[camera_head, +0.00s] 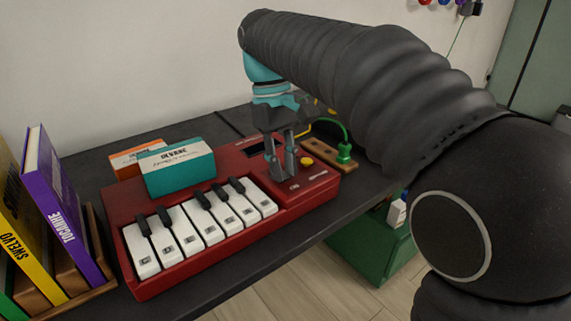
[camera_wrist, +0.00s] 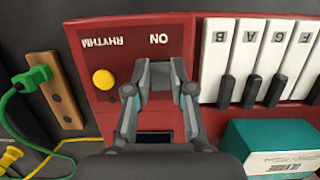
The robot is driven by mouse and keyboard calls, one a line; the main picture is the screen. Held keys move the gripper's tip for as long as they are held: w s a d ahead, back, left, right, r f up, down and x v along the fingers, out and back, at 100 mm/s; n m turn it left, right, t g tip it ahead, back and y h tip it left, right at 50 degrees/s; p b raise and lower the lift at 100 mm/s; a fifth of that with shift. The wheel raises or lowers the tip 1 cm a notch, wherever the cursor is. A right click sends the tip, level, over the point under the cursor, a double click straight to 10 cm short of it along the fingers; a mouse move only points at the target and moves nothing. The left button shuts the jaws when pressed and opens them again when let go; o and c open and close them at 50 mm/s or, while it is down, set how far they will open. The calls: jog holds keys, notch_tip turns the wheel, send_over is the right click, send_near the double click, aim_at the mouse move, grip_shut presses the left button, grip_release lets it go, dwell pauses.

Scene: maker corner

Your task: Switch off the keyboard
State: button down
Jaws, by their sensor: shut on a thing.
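The red keyboard (camera_head: 160,282) lies on the dark table, its white and black keys facing the front. Its right end is a red control panel (camera_wrist: 120,50) with the labels ON and RHYTHM, a yellow round button (camera_head: 306,161) and a small dark display (camera_wrist: 153,137). The yellow button (camera_wrist: 103,79) is beside my fingers, apart from them. My gripper (camera_head: 282,172) points down at the panel. In the wrist view my gripper (camera_wrist: 160,78) is shut on the small switch by the ON label; the fingers mostly hide it, so its position cannot be told.
A teal box (camera_head: 180,170) sits on the keyboard's back, with an orange box (camera_head: 127,161) behind it. Books (camera_head: 65,205) stand at the left. A wooden power strip (camera_head: 322,155) with a green plug (camera_head: 344,155) lies right of the keyboard. A green crate (camera_head: 365,250) is below the table.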

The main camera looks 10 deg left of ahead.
jog(key=shift+a, duration=0.1)
dwell(0.3)
jog(key=c, duration=1)
grip_release()
